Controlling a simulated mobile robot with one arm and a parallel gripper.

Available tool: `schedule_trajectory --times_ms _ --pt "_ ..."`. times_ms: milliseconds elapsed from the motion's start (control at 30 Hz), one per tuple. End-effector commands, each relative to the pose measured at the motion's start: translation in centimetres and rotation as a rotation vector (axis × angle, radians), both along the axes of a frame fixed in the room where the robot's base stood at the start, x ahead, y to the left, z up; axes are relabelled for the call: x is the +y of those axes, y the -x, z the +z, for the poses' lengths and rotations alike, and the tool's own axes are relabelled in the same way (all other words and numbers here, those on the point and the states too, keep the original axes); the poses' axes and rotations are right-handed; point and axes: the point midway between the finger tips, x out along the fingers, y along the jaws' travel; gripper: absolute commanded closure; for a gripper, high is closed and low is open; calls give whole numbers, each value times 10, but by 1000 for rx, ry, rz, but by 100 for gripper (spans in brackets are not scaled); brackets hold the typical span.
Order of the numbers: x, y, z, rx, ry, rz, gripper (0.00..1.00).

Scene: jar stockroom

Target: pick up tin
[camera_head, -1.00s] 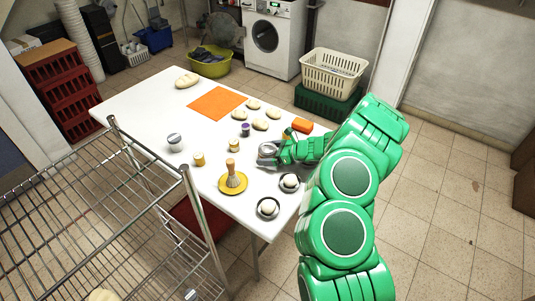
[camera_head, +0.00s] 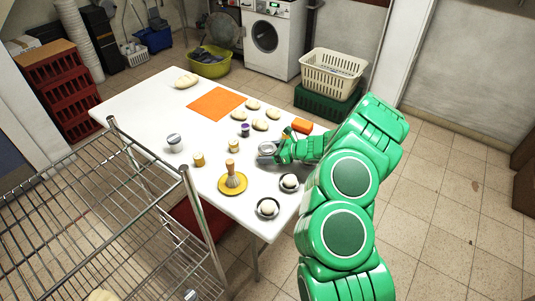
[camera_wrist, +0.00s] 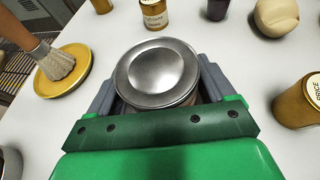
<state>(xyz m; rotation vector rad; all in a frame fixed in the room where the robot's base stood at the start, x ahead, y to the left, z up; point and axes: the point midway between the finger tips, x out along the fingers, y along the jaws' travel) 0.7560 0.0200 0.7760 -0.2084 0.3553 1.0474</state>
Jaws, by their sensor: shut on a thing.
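The tin (camera_wrist: 157,72) has a round silver lid and stands upright between the fingers of my gripper (camera_wrist: 157,90) in the wrist view. My gripper is shut on it, with one grey finger at each side. In the head view the tin (camera_head: 267,148) is at the right part of the white table, and my green gripper (camera_head: 270,155) reaches it from the right. The tin's lower part is hidden by the gripper. I cannot tell whether it touches the table.
A yellow plate with a brush (camera_head: 232,182), two dark bowls with pale round things (camera_head: 268,208), small yellow-labelled jars (camera_head: 198,159) and pale dough pieces (camera_head: 260,125) stand around on the table (camera_head: 150,105). A wire shelf (camera_head: 100,220) stands at the near left.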

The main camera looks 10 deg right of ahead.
Motion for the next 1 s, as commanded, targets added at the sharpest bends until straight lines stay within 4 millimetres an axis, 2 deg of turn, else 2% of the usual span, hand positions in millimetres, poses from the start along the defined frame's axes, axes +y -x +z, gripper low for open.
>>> schedule_trajectory --times_ms 267,767,1000 --pt "-1 1 32 -4 -1 -1 57" --pt "-2 48 87 -3 -3 -2 57" --pt "-3 88 105 -1 -4 -1 57"
